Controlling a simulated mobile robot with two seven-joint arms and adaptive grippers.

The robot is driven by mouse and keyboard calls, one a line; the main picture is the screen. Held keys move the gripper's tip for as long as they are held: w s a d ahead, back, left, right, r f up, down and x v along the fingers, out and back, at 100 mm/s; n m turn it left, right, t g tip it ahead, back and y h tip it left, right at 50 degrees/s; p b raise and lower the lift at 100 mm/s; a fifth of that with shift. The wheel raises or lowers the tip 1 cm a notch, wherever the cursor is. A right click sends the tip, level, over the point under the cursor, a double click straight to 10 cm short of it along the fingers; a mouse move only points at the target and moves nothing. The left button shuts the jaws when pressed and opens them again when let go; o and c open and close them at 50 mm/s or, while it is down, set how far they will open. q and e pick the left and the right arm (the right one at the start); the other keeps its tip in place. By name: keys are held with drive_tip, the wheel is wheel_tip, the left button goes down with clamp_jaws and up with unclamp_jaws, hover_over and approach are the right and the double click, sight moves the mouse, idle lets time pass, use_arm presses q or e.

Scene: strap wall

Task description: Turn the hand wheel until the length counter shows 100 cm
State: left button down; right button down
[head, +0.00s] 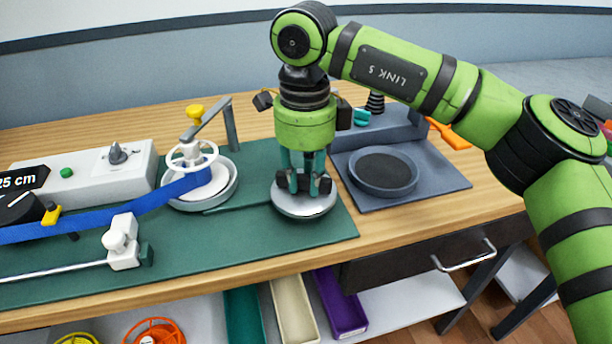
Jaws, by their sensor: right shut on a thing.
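The length counter (18,180) at the left edge reads "25 cm"; its left end is cut off, so a digit before it could be hidden. A blue strap (110,217) runs from the left to a round reel (222,190) under a white spoked wheel (190,155). Right of the reel is a pale round disc, seemingly the hand wheel (304,207). My right gripper (304,186) points straight down over it, its fingers shut on its middle part. The fingers hide what they grip. My left gripper is not in view.
A bent grey arm with a yellow knob (195,112) rises behind the reel. A white slider block (121,242) sits on a rod in front. A dark dish (384,170) stands on a grey mat at the right. Coloured bins (340,303) lie below the bench.

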sight(303, 178)
drive_tip(key=m, duration=0.3)
drive_tip(key=shift+a+m+b, duration=0.1)
drive_tip(key=shift+m+b, duration=0.2)
drive_tip(key=shift+a+m+b, duration=0.1)
drive_tip(key=shift+m+b, duration=0.25)
drive_tip(key=shift+m, duration=1.75)
drive_tip(key=c, duration=1)
unclamp_jaws()
drive_tip(key=shift+c, duration=0.2)
drive_tip(key=shift+r, duration=0.1)
wheel_tip(303, 178, up, 12)
